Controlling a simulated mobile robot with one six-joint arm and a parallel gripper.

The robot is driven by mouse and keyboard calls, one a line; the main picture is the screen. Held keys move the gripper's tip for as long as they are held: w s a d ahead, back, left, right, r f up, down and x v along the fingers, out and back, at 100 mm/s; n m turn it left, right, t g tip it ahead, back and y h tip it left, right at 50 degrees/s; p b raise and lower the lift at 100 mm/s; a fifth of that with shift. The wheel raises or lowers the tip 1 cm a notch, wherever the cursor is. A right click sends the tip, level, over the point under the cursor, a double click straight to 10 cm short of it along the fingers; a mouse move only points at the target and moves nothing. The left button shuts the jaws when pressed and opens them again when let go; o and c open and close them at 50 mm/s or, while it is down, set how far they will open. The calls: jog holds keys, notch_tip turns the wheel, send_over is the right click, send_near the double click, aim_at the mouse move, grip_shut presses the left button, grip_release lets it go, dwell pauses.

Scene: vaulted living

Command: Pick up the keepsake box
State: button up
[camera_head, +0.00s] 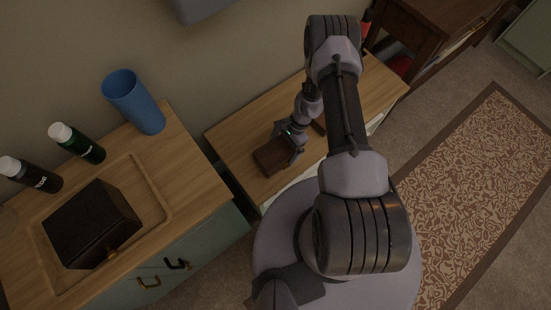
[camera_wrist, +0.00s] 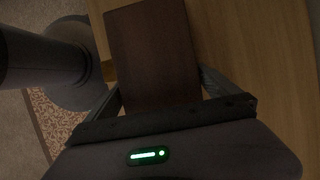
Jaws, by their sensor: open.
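A brown wooden box (camera_head: 271,157), which looks like the keepsake box, sits on the light wooden top of a low cabinet (camera_head: 235,133). In the wrist view the box (camera_wrist: 150,45) shows as a dark brown flat face. My gripper (camera_head: 291,146) is at the box's right end in the head view. In the wrist view my gripper (camera_wrist: 163,90) is open, with one finger on each side of the near part of the box. I cannot tell whether the fingers touch it. Part of the box is hidden by the gripper.
A darker box (camera_head: 92,222) stands on a wooden tray (camera_head: 160,205) on the left cabinet, with a blue cup (camera_head: 134,101), a green bottle (camera_head: 78,143) and a dark bottle (camera_head: 31,175). Another brown thing (camera_head: 318,126) is partly behind my arm. A patterned rug (camera_head: 470,200) lies right.

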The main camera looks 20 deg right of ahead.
jog(key=shift+x, duration=1)
jog(key=shift+r, duration=0.1)
jog(key=c, duration=1.8)
